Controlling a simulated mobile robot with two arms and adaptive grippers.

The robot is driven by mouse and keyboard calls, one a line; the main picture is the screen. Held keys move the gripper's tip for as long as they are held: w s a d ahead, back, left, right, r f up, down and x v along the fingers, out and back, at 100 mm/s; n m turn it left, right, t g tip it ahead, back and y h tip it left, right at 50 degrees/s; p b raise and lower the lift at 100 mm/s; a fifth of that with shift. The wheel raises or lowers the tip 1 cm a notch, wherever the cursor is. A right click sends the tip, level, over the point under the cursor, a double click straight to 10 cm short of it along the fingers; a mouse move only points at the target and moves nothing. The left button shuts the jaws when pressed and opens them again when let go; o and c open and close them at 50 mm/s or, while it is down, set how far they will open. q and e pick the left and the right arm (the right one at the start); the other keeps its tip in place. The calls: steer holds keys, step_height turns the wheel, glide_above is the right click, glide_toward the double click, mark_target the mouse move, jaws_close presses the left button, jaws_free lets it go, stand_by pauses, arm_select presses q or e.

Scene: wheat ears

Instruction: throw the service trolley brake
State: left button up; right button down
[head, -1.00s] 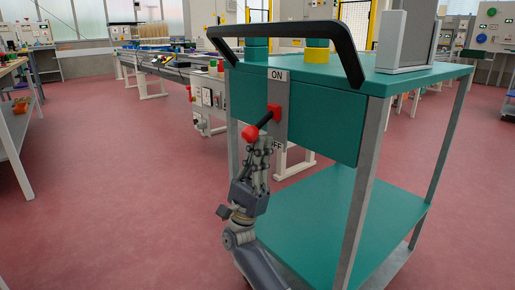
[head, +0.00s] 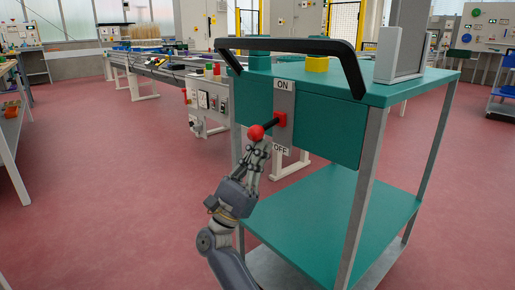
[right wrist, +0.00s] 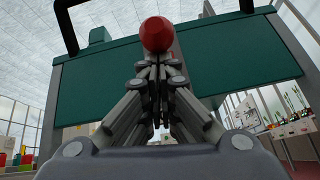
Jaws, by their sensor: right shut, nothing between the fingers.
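The teal service trolley (head: 335,125) stands in front of me with its brake lever (head: 270,127) on the near panel. The lever has a red knob (head: 256,132), a black rod and a red base on a grey plate (head: 284,102) marked ON above and OFF below. The lever points toward me and slightly down. My right gripper (head: 262,146) is shut and empty, its fingertips right under the knob, seemingly touching it. In the right wrist view the knob (right wrist: 157,34) sits just above the shut fingertips. My left gripper is out of view.
A black push handle (head: 290,45) arches over the trolley's near edge. The trolley's lower shelf (head: 340,215) looks empty.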

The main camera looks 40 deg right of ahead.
mark_target(249, 132)
steer(key=shift+s+a+r+y+p, duration=0.1)
steer(key=shift+a+r+y+p, duration=0.05)
steer(key=shift+a+r+y, duration=0.55)
steer(key=shift+a+r+y+p, duration=0.15)
steer(key=shift+a+r+y, duration=0.2)
steer(key=shift+r, duration=0.5)
steer(key=shift+a+r, duration=0.3)
steer(key=shift+r, duration=0.6)
steer(key=v, duration=0.7)
steer(key=shift+f, duration=0.2)
steer(key=shift+a, duration=0.15)
